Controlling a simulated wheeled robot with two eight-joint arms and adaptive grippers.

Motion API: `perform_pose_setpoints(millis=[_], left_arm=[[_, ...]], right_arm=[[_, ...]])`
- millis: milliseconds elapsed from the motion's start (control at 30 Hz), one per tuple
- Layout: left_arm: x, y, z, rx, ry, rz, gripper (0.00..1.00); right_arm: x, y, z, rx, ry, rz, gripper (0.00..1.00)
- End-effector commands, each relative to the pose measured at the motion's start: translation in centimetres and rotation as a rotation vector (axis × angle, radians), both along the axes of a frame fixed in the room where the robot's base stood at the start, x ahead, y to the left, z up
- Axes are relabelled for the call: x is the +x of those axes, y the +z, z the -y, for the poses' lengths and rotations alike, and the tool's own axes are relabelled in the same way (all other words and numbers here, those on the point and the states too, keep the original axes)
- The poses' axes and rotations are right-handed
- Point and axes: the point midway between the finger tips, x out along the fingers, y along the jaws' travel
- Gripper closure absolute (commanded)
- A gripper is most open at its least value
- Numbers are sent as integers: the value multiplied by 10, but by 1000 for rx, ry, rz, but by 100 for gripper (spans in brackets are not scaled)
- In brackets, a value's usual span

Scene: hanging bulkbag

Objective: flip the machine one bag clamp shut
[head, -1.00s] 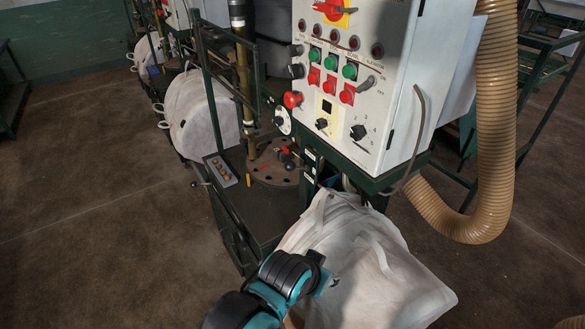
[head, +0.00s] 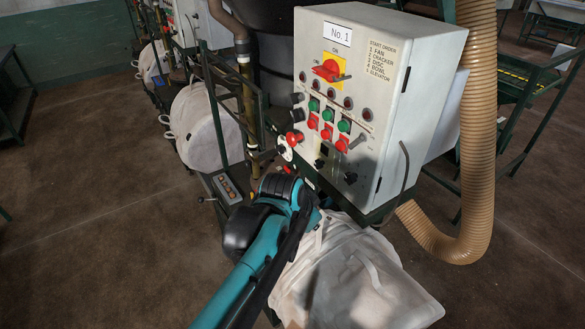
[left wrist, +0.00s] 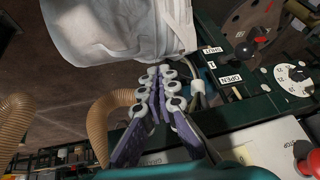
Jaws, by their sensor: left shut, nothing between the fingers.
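The white bulk bag (head: 355,285) hangs below the No. 1 control panel (head: 335,75) in the head view. It fills the top of the left wrist view (left wrist: 105,28). My left gripper (left wrist: 160,73) is shut and empty there, its fingertips close to the bag's edge; contact cannot be told. SHUT (left wrist: 212,50) and OPEN (left wrist: 230,79) labels sit on the machine frame just right of the fingers. A short pale fitting (left wrist: 198,92) is beside the fingers. I cannot clearly make out the clamp or its position. In the head view my arm hides the fingers. My right gripper is out of view.
A ribbed tan hose (head: 478,130) hangs right of the panel. A black knob (left wrist: 246,50) and a white dial (left wrist: 292,80) are right of the labels. Another white bag (head: 200,125) hangs on the machine behind. Open brown floor lies at the left.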

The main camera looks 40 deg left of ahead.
Motion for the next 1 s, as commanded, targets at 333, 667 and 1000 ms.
perform_pose_setpoints(millis=[333,667,1000], left_arm=[[48,92,-80,53,-151,-41,100],[64,114,-119,75,-233,-48,100],[64,112,-120,76,-237,-48,100]], right_arm=[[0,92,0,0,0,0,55],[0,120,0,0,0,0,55],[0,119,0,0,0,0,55]])
